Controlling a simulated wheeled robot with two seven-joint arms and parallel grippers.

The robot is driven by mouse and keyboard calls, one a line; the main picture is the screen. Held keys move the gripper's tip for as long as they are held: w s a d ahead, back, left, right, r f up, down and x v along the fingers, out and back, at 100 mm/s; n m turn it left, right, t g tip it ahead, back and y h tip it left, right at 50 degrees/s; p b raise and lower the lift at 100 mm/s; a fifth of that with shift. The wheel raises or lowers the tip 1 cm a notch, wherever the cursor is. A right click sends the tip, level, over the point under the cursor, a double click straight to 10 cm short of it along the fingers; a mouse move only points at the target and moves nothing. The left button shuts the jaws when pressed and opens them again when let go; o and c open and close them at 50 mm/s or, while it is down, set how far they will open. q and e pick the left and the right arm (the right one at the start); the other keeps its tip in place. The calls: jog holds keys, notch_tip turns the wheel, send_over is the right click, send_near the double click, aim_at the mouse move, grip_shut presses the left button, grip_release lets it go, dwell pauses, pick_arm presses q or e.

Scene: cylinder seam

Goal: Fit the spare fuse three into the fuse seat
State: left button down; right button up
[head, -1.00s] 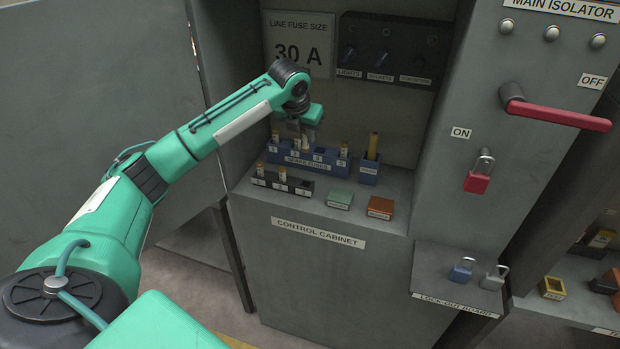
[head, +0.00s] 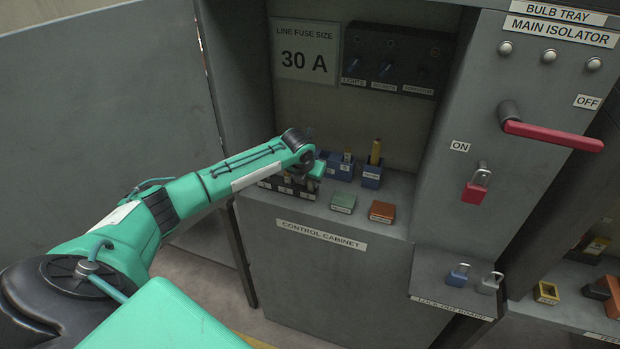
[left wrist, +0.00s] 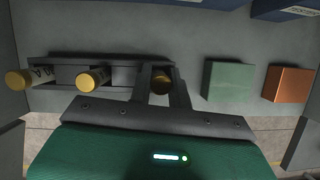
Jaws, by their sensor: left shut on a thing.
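My left gripper (head: 313,180) is down at the right end of the black fuse block (head: 268,184) on the cabinet shelf. In the left wrist view my left gripper (left wrist: 161,90) is shut on a gold-capped fuse (left wrist: 161,78), with one finger on each side. This fuse is in line with the third place of the black block (left wrist: 120,62). How deep it sits is hidden by the fingers. Two other gold-capped fuses, one at left (left wrist: 18,80) and one in the middle (left wrist: 93,78), stand in the block. My right gripper is not in view.
The blue spare-fuse rack (head: 340,172) stands behind, partly hidden by my arm. A green block (head: 343,202) and an orange block (head: 382,211) lie to the right. A red lever (head: 555,136) sticks out farther right.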

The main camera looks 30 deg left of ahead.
pick_arm(q)
jog(key=shift+s+f, duration=0.1)
jog(key=shift+f, duration=0.2)
